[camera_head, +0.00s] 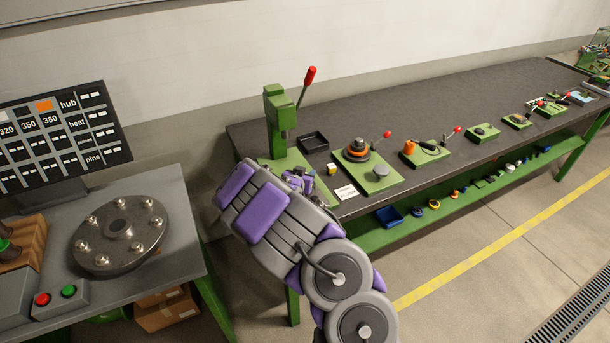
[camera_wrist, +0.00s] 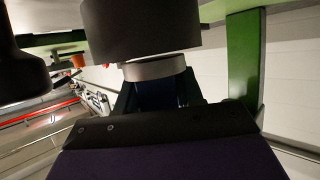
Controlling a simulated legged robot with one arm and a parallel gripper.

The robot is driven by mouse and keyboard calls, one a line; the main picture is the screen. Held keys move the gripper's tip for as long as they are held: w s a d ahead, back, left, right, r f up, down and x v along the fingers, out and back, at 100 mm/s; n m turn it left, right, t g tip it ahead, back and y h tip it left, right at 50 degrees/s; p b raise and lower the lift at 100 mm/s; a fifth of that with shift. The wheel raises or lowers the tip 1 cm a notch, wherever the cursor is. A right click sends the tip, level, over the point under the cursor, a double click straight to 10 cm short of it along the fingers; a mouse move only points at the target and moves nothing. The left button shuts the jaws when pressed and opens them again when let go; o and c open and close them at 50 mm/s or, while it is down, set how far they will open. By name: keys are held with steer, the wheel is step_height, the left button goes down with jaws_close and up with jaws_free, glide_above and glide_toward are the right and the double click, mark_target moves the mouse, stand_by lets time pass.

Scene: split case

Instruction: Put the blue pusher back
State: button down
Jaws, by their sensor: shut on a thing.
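My gripper (camera_head: 299,181) is at the near left end of the dark workbench, at the foot of the green press (camera_head: 276,118) with the red-knobbed lever. In the wrist view, my gripper is shut on a dark blue piece (camera_wrist: 158,96), which looks like the blue pusher and is mostly hidden between the fingers. A thick black cylinder with a grey ring (camera_wrist: 155,69) is just beyond it; I cannot tell whether they touch. In the head view the held piece cannot be made out clearly behind my wrist.
A black tray (camera_head: 313,141), a small yellow block (camera_head: 332,169) and a white label (camera_head: 346,192) lie close to my gripper. Green fixtures (camera_head: 381,178) stand along the bench to the right. A blue bin (camera_head: 389,217) is on the lower shelf. A grey table (camera_head: 181,240) stands at left.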

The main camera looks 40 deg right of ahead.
steer(key=shift+f, duration=0.1)
steer(key=c, duration=0.7)
jaws_free()
steer(key=shift+f, duration=0.1)
steer(key=p+v, duration=0.1)
steer(key=v, duration=0.5)
steer(key=p+v, duration=0.1)
steer(key=v, duration=0.4)
steer(key=p+v, duration=0.1)
steer(key=v, duration=0.5)
steer(key=shift+w+a+r+p, duration=0.15)
steer(key=shift+a+r+p, duration=0.2)
